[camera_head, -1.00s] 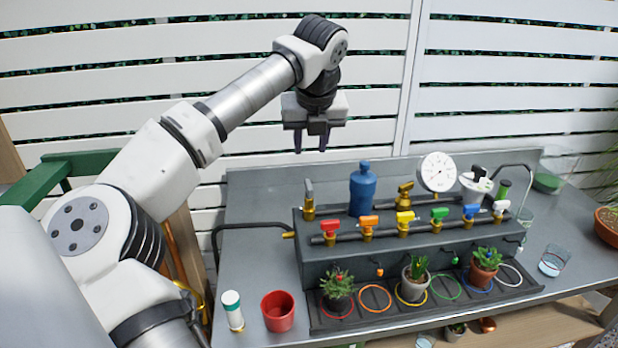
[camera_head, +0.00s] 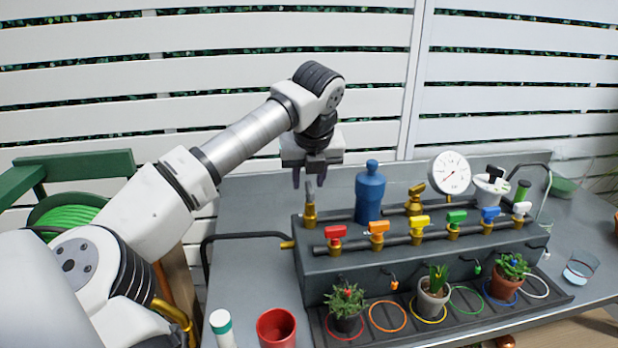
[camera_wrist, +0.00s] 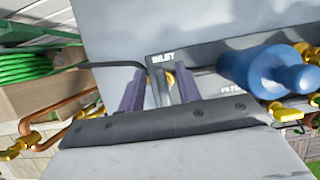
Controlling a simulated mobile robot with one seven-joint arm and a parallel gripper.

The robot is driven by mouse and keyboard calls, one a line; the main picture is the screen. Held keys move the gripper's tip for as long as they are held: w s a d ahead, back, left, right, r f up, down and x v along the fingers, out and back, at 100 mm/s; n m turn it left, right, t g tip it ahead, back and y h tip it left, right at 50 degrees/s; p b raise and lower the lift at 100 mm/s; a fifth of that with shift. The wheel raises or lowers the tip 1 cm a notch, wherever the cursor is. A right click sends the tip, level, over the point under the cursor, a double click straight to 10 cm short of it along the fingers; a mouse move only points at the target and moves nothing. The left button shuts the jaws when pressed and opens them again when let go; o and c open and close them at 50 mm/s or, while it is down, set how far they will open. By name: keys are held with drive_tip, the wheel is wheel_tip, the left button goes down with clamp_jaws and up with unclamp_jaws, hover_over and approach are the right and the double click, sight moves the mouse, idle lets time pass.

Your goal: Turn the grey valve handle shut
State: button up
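The grey valve handle (camera_head: 310,191) stands upright on a brass valve (camera_head: 310,215) at the left end of the dark manifold box. My gripper (camera_head: 309,182) points down right above it, fingers apart, the handle's top level with the fingertips. In the wrist view my gripper (camera_wrist: 159,80) shows two purple-grey fingers with a gap, and the grey handle (camera_wrist: 160,92) appears between them. I see no finger contact. How deep the handle sits between the fingers is hard to tell.
A blue bottle-shaped filter (camera_head: 370,192) stands close right of the handle. Coloured valves, such as the red one (camera_head: 335,232), line the front pipe. A white gauge (camera_head: 449,173) is behind. Potted plants and a red cup (camera_head: 277,328) are in front.

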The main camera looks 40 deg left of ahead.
clamp_jaws()
drive_tip(key=shift+m, duration=0.3)
drive_tip(key=m+t, duration=0.1)
drive_tip(key=m, duration=0.1)
drive_tip(key=shift+w+d+m+h, duration=0.1)
drive_tip(key=shift+m+h, duration=0.2)
drive_tip(key=shift+h, duration=0.1)
drive_tip(key=m, duration=0.1)
drive_tip(key=m+h, duration=0.1)
drive_tip(key=m, duration=0.1)
drive_tip(key=shift+w+d+r+m+t, duration=0.1)
drive_tip(key=shift+d+r+m+t, duration=0.1)
drive_tip(key=shift+m+t, duration=0.1)
drive_tip(key=m+h+p, duration=0.1)
drive_tip(key=m, duration=0.1)
drive_tip(key=m+h+p, duration=0.1)
drive_tip(key=m, duration=0.1)
drive_tip(key=m+p, duration=0.1)
drive_tip(key=m, duration=0.1)
drive_tip(key=shift+d+h, duration=0.4)
drive_tip(key=m, duration=0.1)
drive_tip(key=m+h+p, duration=0.1)
drive_tip(key=m, duration=0.1)
drive_tip(key=m+p, duration=0.1)
drive_tip(key=m, duration=0.1)
drive_tip(key=shift+d+g+h, duration=0.25)
drive_tip(key=shift+g+h, duration=0.05)
drive_tip(key=shift+g, duration=0.1)
drive_tip(key=shift+f+m, duration=0.1)
drive_tip(key=shift+m, duration=0.2)
